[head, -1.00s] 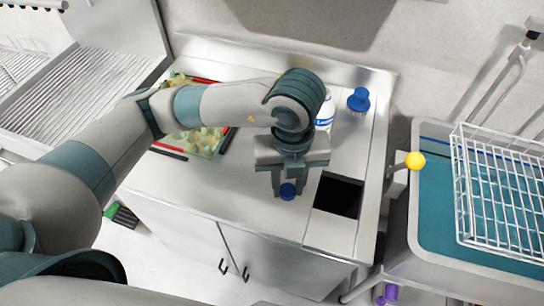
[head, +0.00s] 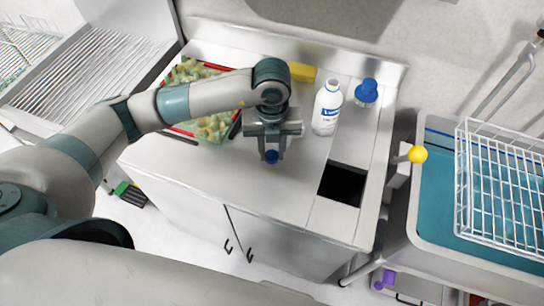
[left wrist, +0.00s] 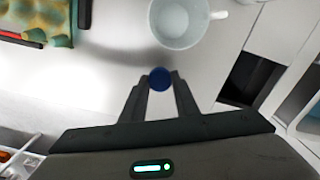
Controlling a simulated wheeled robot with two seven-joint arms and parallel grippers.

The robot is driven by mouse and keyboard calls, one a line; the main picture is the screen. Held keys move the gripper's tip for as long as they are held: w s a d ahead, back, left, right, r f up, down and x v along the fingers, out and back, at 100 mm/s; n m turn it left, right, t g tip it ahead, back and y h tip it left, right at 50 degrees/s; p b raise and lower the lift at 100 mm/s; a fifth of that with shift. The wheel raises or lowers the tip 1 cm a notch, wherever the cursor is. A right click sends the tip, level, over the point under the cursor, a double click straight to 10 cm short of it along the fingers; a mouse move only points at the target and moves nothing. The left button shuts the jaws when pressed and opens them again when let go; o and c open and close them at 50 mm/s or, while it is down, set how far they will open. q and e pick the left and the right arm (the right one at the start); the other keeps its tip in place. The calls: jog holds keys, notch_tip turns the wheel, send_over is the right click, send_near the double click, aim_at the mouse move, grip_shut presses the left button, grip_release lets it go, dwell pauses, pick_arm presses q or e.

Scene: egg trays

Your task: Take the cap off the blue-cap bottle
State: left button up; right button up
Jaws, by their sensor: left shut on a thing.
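The white bottle (head: 326,112) with a blue label stands upright on the counter, its top bare. My left gripper (head: 271,157) is shut on the blue cap (head: 271,156), to the left of the bottle and in front of it. In the left wrist view the cap (left wrist: 159,78) sits between the two fingertips, apart from the bottle. The bottle is not clearly seen in the wrist view. My right gripper is not in view.
A tray of yellow-green pieces (head: 210,128) lies left of my gripper. A yellow block (head: 302,74) and a blue-handled brush (head: 366,92) are at the back. A white mug (left wrist: 180,22) shows in the wrist view. A dark square opening (head: 343,184) is at front right; the counter's front is clear.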

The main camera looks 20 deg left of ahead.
aim_at(272, 155)
pick_arm(q)
jog(key=shift+f+p, duration=0.35)
jog(key=shift+p, duration=0.05)
notch_tip(272, 155, down, 3)
jog(key=shift+r+p, duration=0.1)
jog(key=shift+p, duration=0.65)
jog(key=shift+f, duration=0.2)
jog(key=shift+f, duration=0.2)
jog(key=o, duration=1.2)
jog(key=shift+c, duration=0.2)
